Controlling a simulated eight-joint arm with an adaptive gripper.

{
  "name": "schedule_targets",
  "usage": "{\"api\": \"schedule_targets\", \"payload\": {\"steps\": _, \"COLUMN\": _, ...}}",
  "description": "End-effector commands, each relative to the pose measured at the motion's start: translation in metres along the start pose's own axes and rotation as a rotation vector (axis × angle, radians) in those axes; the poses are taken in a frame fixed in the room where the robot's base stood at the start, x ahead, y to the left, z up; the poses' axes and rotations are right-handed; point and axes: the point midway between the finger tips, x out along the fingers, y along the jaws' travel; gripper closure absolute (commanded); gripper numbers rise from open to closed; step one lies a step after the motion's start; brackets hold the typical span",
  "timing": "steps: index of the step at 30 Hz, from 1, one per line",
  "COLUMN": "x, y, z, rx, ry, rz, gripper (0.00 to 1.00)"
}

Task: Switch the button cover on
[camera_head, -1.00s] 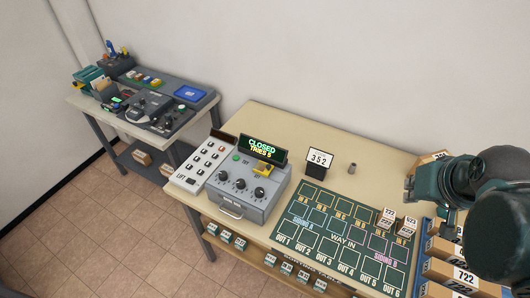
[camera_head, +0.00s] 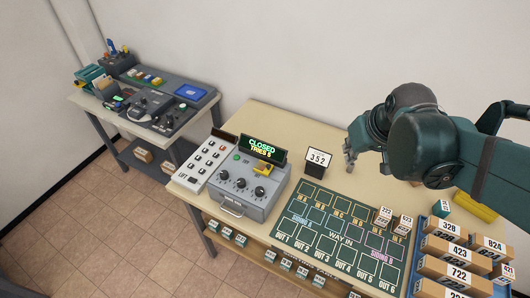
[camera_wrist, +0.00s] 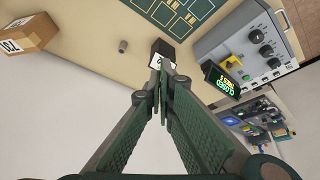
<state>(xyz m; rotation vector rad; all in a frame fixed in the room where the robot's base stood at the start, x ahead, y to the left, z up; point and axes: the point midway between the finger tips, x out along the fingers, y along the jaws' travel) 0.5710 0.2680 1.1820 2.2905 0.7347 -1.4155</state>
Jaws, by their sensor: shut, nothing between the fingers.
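A grey control box (camera_head: 244,188) stands on the cream table and also shows in the wrist view (camera_wrist: 291,62). It has black dials, a green light and a display (camera_head: 262,149) reading "CLOSED TRIES 5". A small yellow part (camera_head: 263,167), which looks like a button cover, sits on its top right, below the display. I cannot tell its exact position state. My gripper (camera_head: 349,158) is above the back of the table, right of the box and apart from it. In the wrist view its fingers (camera_wrist: 163,88) meet at the tips, empty.
A black stand with a "352" card (camera_head: 318,160) stands between box and gripper. A white lift keypad (camera_head: 206,163) adjoins the box's left. A green mat (camera_head: 340,236) holds small numbered blocks (camera_head: 384,215). Numbered cartons (camera_head: 447,250) stand at right.

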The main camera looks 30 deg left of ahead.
Motion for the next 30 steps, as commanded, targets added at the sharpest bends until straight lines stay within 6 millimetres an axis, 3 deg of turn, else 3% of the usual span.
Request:
{"api": "schedule_targets", "payload": {"steps": 15, "x": 0.045, "y": -0.078, "z": -0.056, "rx": -0.173, "ry": -0.040, "rz": -0.087, "gripper": 1.00}}
{"api": "schedule_targets", "payload": {"steps": 30, "x": 0.094, "y": -0.165, "z": -0.089, "rx": -0.339, "ry": -0.076, "rz": -0.166, "gripper": 1.00}}
